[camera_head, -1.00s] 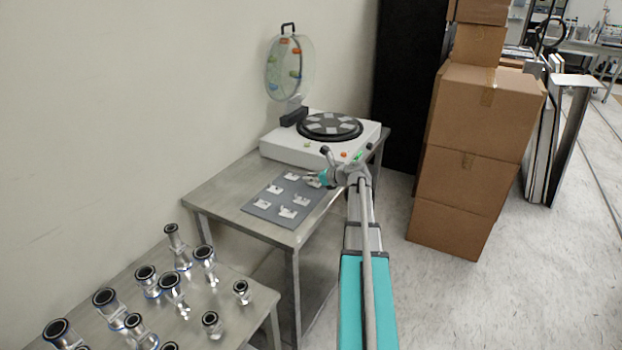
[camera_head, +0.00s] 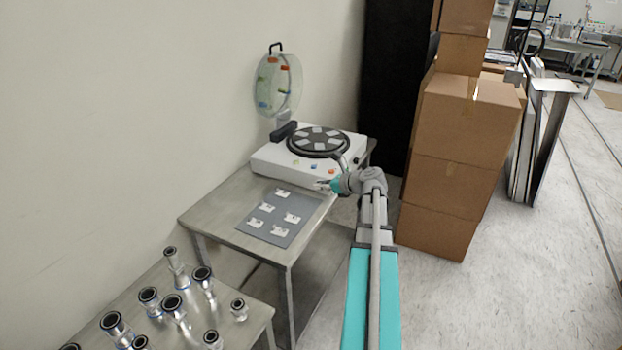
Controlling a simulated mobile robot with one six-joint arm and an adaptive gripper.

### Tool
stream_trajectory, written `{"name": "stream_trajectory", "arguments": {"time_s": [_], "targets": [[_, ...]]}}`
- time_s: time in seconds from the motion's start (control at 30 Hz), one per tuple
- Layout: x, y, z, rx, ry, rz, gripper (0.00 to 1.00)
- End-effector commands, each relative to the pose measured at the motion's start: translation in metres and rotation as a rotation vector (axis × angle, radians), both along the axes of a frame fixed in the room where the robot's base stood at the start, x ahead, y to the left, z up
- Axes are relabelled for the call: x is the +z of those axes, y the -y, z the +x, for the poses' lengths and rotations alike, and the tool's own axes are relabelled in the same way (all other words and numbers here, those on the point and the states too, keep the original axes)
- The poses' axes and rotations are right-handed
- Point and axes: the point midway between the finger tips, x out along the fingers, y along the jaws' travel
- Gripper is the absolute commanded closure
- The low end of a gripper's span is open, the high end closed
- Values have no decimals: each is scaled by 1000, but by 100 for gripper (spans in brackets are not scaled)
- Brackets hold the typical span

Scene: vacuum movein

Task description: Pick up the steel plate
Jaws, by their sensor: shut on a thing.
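Several small steel plates (camera_head: 291,217) lie on a grey mat (camera_head: 271,239) on the metal table. The top right spot of the mat is bare. My gripper (camera_head: 324,186) is above the mat's far right corner, in front of the white machine. It is shut on a steel plate, but the plate is too small and covered to make out clearly at the fingertips.
The white machine (camera_head: 268,164) has a black turntable (camera_head: 318,152) with several plates and a raised clear lid (camera_head: 279,86). Cardboard boxes (camera_head: 460,130) stand right of my arm. Steel pipe fittings (camera_head: 177,268) stand on the near table (camera_head: 250,318).

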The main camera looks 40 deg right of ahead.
Motion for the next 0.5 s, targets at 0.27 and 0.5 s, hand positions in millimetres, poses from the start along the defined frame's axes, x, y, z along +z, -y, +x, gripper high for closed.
{"name": "stream_trajectory", "arguments": {"time_s": [0.27, 0.5], "targets": [[15, 0, -31, 0, 0, 1, 100], [17, 1, -38, 0, 0, 0, 100]]}}
